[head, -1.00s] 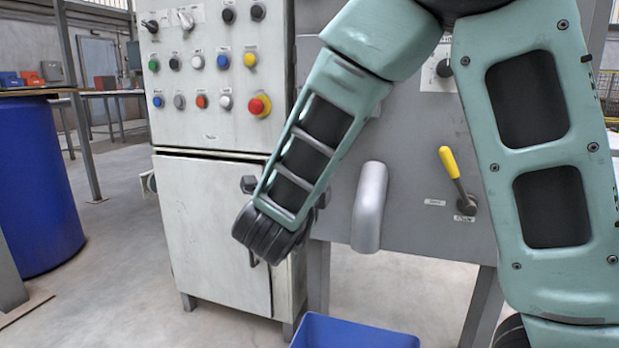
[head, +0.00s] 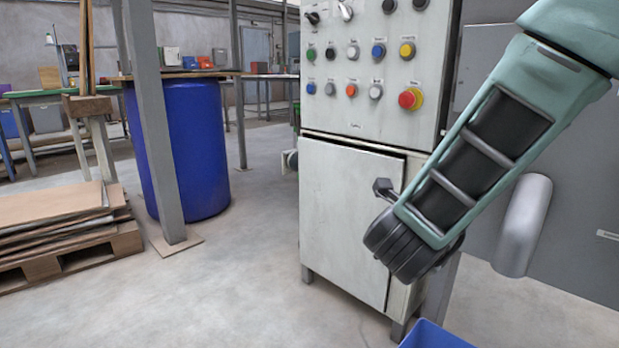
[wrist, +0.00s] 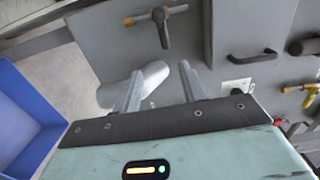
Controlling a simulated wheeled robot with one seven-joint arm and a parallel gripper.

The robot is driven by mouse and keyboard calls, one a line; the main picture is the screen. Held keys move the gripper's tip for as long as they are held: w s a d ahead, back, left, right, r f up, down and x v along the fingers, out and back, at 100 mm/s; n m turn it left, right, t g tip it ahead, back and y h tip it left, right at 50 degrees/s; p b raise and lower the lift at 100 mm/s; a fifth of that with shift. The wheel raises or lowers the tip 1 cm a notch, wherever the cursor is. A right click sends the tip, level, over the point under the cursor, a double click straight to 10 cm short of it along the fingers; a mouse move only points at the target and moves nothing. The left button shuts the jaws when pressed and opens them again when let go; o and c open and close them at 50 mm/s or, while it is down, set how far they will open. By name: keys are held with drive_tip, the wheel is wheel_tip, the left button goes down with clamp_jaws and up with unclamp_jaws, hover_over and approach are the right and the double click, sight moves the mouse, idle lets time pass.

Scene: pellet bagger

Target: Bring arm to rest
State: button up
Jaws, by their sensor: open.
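My gripper (wrist: 160,84) is open in the wrist view, with two pale fingers apart and nothing between them. A rounded grey spout (wrist: 152,76) on the grey machine panel lies behind the fingers; whether they touch it I cannot tell. In the head view my green arm (head: 480,150) hangs bent at the right, its dark lower joint (head: 405,245) in front of the white cabinet door (head: 345,215). My fingers do not show in the head view. The spout shows there (head: 523,225) just right of the arm.
A blue bin (wrist: 22,115) is at the left of the wrist view. A T-shaped handle (wrist: 162,25) and a black handle (wrist: 252,56) stick out from the panel. A post (head: 155,120), blue drum (head: 195,140) and pallet (head: 65,240) stand left; the middle floor is clear.

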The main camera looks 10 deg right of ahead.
drive_tip(key=w+a+f+n+t+y+p, duration=0.1)
drive_tip(key=w+a+f+n+t+y, duration=0.15)
drive_tip(key=a+n+y, duration=0.6)
drive_tip(key=s+a+f+n+g+y+p, duration=0.1)
drive_tip(key=s+a+n+g+y, duration=0.3)
drive_tip(key=a+n, duration=0.3)
drive_tip(key=s+a+f+n+g+y+p, duration=0.1)
drive_tip(key=s+a+f+n+y, duration=0.1)
drive_tip(key=s+a+n+y, duration=0.35)
drive_tip(key=s+d+f+n+g+h+p, duration=0.25)
drive_tip(key=s+n+g, duration=0.65)
drive_tip(key=s+n, duration=0.6)
wheel_tip(320, 180, up, 38)
drive_tip(key=s+d+h+p, duration=0.1)
drive_tip(key=p, duration=3.6)
drive_tip(key=shift+s, duration=0.35)
